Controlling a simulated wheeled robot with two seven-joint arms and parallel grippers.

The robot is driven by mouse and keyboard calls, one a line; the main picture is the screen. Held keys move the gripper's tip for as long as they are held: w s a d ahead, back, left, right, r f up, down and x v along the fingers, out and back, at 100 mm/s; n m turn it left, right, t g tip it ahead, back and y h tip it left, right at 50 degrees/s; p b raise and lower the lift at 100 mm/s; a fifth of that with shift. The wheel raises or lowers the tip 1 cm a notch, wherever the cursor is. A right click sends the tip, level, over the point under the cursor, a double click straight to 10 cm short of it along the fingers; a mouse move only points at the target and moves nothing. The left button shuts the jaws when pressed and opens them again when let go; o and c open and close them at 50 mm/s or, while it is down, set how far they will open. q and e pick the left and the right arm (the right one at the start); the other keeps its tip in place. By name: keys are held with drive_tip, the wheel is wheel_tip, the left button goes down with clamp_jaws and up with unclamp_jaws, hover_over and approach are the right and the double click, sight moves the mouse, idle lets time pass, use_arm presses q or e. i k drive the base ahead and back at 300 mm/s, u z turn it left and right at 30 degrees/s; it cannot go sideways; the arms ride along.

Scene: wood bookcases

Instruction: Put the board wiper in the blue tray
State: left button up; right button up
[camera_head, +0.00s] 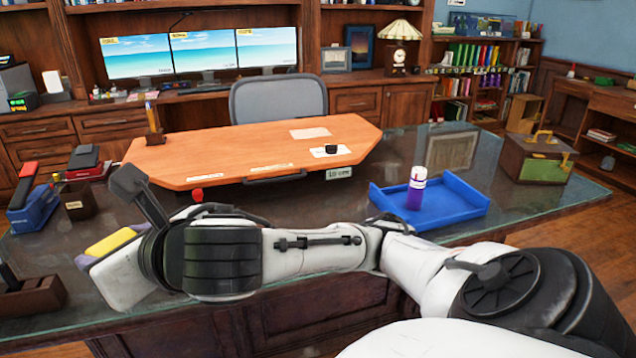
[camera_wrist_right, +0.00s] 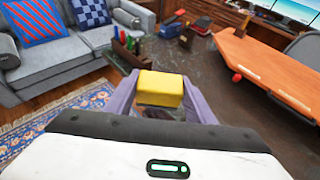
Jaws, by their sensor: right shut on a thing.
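The board wiper (camera_head: 111,242) is a yellow block with a darker underside, at the left end of the glass desk in the head view. My right gripper (camera_head: 100,250) is shut on it. In the right wrist view the wiper (camera_wrist_right: 160,88) sits between the two purple-grey fingers. Whether it touches the desk is not clear. The blue tray (camera_head: 455,210) lies on the right part of the desk, well to the right of the gripper. A white and purple cylinder (camera_head: 416,188) stands in the tray's left part. My left gripper is not in view.
An orange desk board (camera_head: 230,155) covers the desk's middle. A green-fronted wooden box (camera_head: 540,160) stands right of the tray. A blue holder (camera_head: 35,208) and a dark cup (camera_head: 77,203) stand at the left. My right forearm crosses the front edge.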

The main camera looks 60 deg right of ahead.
sight(443, 201)
drive_tip(key=u, duration=1.05)
drive_tip(key=k, duration=1.65)
drive_tip(key=z, duration=2)
drive_tip(key=i, duration=1)
